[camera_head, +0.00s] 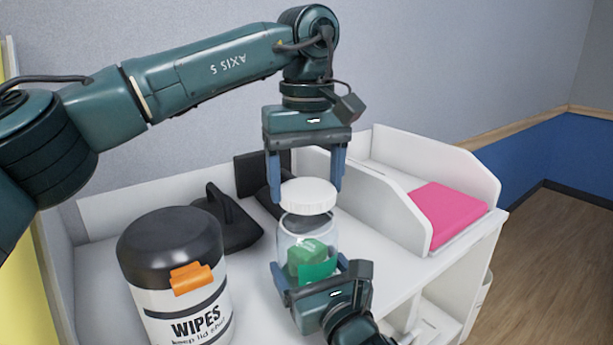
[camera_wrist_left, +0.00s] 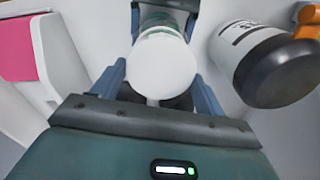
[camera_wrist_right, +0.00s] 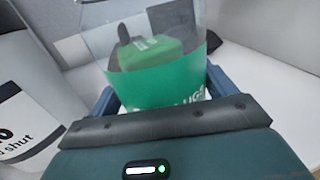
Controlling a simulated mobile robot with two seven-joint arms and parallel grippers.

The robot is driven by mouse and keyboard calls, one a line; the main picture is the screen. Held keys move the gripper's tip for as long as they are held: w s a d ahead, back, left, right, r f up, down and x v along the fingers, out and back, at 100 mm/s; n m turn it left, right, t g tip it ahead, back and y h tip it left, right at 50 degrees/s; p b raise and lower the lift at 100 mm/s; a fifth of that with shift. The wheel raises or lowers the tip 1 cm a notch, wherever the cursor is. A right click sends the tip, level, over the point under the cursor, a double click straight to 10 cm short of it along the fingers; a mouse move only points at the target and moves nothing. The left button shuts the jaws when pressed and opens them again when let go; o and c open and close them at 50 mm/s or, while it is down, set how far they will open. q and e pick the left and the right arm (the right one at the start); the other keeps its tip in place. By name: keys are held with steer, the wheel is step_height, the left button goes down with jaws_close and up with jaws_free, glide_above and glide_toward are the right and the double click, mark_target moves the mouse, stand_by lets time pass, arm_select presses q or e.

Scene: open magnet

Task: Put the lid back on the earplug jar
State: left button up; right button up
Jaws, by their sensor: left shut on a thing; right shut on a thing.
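The clear earplug jar (camera_head: 288,243) stands upright near the middle of the head view, with a green label and green contents. My right gripper (camera_head: 312,279) is shut around its lower part; the jar (camera_wrist_right: 150,85) fills the middle of the right wrist view. The round white lid (camera_head: 308,195) is held level between the fingers of my left gripper (camera_head: 306,188), just above the jar's mouth. A narrow gap seems to show between lid and rim. In the left wrist view the lid (camera_wrist_left: 165,66) covers most of the jar below it.
A large wipes tub (camera_head: 170,262) with a black lid and orange tab stands left of the jar. A black object (camera_head: 230,222) lies behind it. A white tray with a pink pad (camera_head: 447,213) is at the right. The white counter (camera_head: 255,290) is clear between tub and jar.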

arm_select(q)
steer(key=shift+f, duration=0.9)
steer(key=shift+f, duration=0.55)
arm_select(e)
steer(key=c, duration=0.5)
arm_select(q)
steer(key=m, duration=0.6)
steer(key=shift+d, duration=0.1)
steer(key=m, duration=0.7)
steer(key=shift+d, duration=0.1)
arm_select(e)
steer(key=shift+f, duration=0.1)
arm_select(q)
steer(key=o, duration=0.9)
